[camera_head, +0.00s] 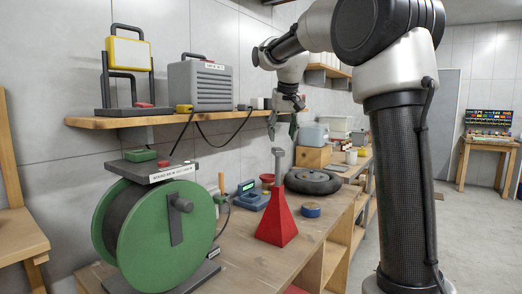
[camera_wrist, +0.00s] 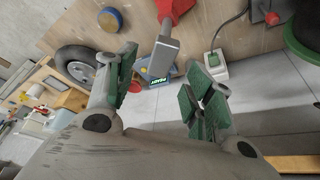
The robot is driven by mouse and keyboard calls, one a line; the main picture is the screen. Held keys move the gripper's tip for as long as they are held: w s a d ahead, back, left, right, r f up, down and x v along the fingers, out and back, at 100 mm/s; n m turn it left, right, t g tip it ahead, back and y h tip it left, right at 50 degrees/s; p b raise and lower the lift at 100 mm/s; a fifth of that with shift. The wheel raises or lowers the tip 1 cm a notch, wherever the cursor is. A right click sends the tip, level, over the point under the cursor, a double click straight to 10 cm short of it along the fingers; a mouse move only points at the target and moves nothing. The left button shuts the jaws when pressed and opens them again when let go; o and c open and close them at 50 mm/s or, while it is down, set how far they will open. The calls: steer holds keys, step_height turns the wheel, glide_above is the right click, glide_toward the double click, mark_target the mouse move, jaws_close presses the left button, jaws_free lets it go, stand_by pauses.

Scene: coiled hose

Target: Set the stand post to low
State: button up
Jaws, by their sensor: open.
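A red pyramid-shaped stand (camera_head: 277,219) stands on the workbench, with a grey post (camera_head: 279,168) upright out of its top and a wider block at the post's head. My gripper (camera_head: 283,126) is open and empty just above the post head, fingers pointing down. In the wrist view my gripper (camera_wrist: 160,78) has its green-padded fingers spread, and the grey post (camera_wrist: 164,52) shows in the gap between them. Part of the red stand (camera_wrist: 174,10) shows at the top edge there. I cannot tell how far the post head is below the fingertips.
A green hose reel (camera_head: 155,240) stands at the left of the bench (camera_head: 325,235). A black tyre (camera_head: 313,181), a blue tape roll (camera_head: 311,210) and a blue device with a display (camera_head: 251,196) are near the stand. A wooden shelf (camera_head: 150,119) holds a lamp and a grey box.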

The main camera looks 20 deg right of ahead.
mark_target(278, 149)
steer(key=x, duration=0.8)
steer(key=shift+w+a+r, duration=0.15)
steer(key=shift+w, duration=0.25)
steer(key=shift+c, duration=0.4)
jaws_close()
